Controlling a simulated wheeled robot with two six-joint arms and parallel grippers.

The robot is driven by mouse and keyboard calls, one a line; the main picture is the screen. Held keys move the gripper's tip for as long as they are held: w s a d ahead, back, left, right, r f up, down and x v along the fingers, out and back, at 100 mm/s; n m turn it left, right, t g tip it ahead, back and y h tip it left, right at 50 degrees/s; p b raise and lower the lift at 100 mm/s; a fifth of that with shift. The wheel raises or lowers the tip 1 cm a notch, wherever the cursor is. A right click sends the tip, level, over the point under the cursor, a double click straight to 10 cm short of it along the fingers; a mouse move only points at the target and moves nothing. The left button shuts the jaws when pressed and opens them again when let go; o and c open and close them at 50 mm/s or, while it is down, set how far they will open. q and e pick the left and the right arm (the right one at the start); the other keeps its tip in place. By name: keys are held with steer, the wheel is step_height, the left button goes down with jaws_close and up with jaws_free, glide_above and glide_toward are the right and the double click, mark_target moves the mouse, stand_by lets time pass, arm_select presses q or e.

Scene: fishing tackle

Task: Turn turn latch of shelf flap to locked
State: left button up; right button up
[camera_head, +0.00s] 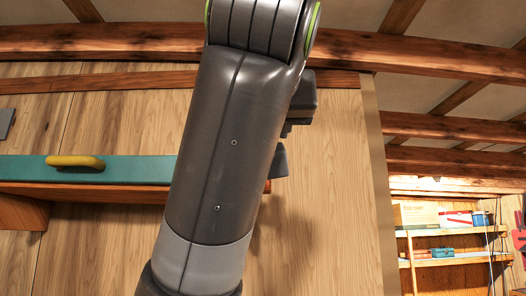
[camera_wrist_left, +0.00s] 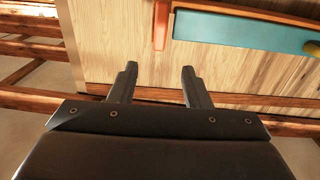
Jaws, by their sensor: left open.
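The teal shelf flap (camera_head: 130,169) lies along the wood-panelled wall at the left of the head view, and it also shows in the left wrist view (camera_wrist_left: 235,32). A yellow bar-shaped piece (camera_head: 75,161) lies lengthwise on it. A small orange-brown upright piece (camera_wrist_left: 162,25) sits beside the flap's end in the wrist view; I cannot tell whether it is the turn latch. My left arm hides that end in the head view. My left gripper (camera_wrist_left: 159,78) is open and empty, with bare wall between its fingers, apart from the flap. My right gripper is out of view.
A brown wooden ledge (camera_head: 100,188) runs along the flap with a bracket (camera_head: 22,212) below it. Wooden beams (camera_head: 430,55) cross overhead. Shelves with boxes and a teal case (camera_head: 442,252) stand at the far right. The wall right of my arm is clear.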

arm_select(q)
steer(key=w+p, duration=0.7)
steer(key=w, duration=0.8)
steer(key=shift+w, duration=0.4)
steer(key=shift+c, duration=0.4)
jaws_close()
